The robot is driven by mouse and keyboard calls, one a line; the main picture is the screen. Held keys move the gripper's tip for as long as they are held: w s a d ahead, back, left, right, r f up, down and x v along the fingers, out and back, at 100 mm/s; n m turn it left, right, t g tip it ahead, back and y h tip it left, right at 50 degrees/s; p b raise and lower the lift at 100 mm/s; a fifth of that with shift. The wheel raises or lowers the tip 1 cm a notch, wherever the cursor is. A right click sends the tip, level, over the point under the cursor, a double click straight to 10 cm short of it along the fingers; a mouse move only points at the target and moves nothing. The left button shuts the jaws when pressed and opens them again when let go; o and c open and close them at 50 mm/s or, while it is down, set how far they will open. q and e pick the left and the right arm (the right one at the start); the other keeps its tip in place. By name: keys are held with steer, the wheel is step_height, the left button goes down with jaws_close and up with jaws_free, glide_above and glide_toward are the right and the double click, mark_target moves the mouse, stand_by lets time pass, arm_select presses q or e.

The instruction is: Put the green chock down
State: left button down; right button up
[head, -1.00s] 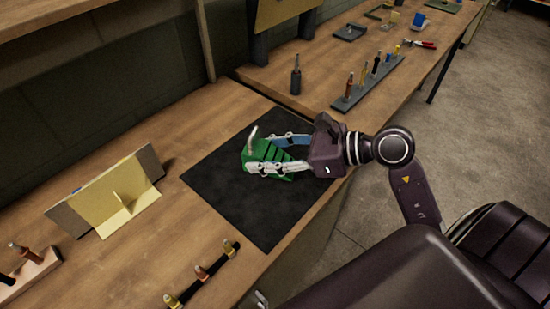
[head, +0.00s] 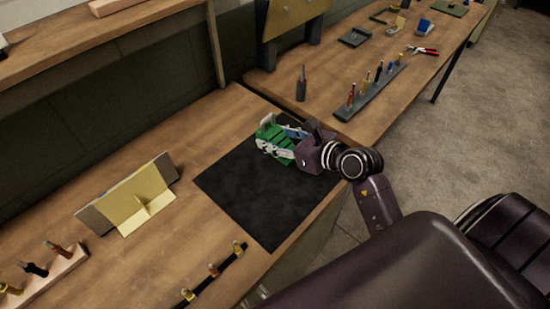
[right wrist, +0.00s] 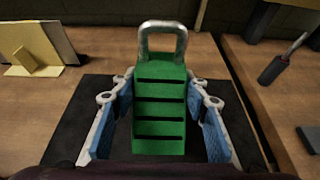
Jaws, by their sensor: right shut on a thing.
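The green chock (head: 272,136) is a ribbed wedge with a metal loop handle at its far end. In the right wrist view the green chock (right wrist: 160,105) is in the middle, between the blue finger pads. My right gripper (head: 280,142) is shut on it, over the far part of the black mat (head: 258,205). The mat also shows under the chock in the right wrist view (right wrist: 70,125). I cannot tell whether the chock touches the mat. My left gripper is not in view.
A yellow and grey angled panel (head: 135,200) stands left of the mat. A black strip with fastener tools (head: 212,278) lies in front. Most of the mat is bare.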

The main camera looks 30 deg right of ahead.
mark_target(275, 167)
step_height(275, 167, down, 9)
stand_by(0.4)
steer(key=shift+f+b, duration=0.1)
steer(key=shift+b, duration=0.2)
steer(key=o, duration=1.4)
steer(key=shift+f, duration=0.1)
